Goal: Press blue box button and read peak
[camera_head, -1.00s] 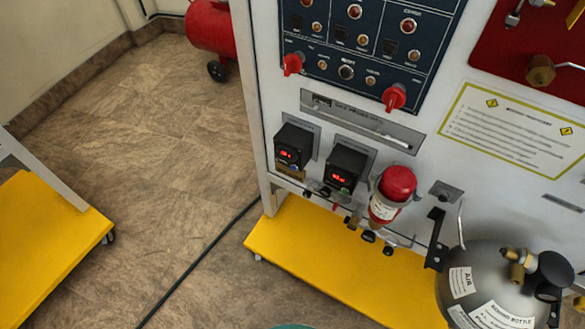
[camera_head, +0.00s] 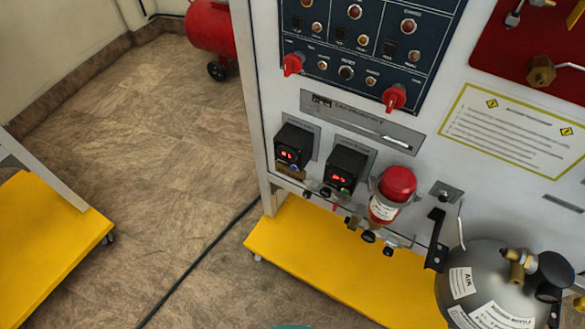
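Two small black box meters with red lit digits sit side by side on the white panel, a left meter (camera_head: 293,147) and a right meter (camera_head: 345,168). The digits are too small to read. No box that is blue all over is in view. Neither of my grippers is in view.
A red-topped cylinder (camera_head: 396,184) stands right of the meters, with small black knobs below. A grey bottle (camera_head: 485,285) stands at lower right. A dark blue control panel (camera_head: 370,45) is above. Yellow bases (camera_head: 330,262) and a black cable (camera_head: 190,275) are on the floor.

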